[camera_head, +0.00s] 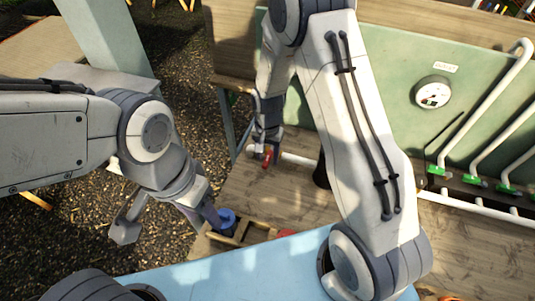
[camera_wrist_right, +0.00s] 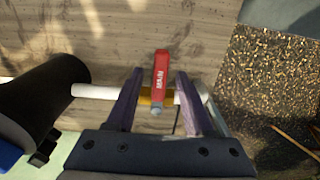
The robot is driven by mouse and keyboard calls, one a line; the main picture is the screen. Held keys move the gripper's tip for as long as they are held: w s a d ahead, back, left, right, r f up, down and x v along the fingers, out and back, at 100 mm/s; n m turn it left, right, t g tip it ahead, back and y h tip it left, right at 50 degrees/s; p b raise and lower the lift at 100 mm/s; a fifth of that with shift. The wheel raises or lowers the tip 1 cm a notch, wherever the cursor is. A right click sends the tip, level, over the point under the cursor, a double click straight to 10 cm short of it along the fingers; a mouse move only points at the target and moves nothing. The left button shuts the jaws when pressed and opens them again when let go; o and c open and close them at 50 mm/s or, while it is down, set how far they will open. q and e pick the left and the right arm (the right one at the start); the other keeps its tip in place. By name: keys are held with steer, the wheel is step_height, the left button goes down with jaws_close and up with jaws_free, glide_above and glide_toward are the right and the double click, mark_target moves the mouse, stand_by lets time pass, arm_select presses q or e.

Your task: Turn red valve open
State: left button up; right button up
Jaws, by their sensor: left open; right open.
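The red valve handle (camera_wrist_right: 160,72) shows in the right wrist view on a white pipe (camera_wrist_right: 97,92) with a brass-coloured body (camera_wrist_right: 147,97). It points away from my right gripper, across the pipe. My right gripper (camera_wrist_right: 156,85) is open, with one finger on each side of the handle and gaps between. In the head view the red handle (camera_head: 267,160) shows just below my right gripper (camera_head: 264,140). My left gripper (camera_head: 180,226) is open at the lower left, away from the valve, beside a blue round object (camera_head: 226,217).
A green panel (camera_head: 395,75) with a gauge (camera_head: 433,93) and white pipes with green-handled valves (camera_head: 440,171) stands at the right. A dark cylinder (camera_wrist_right: 40,100) sits beside the pipe in the wrist view. A wooden crate (camera_head: 243,234) stands near the blue front surface (camera_head: 240,268).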

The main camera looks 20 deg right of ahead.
jaws_close()
stand_by(1.4)
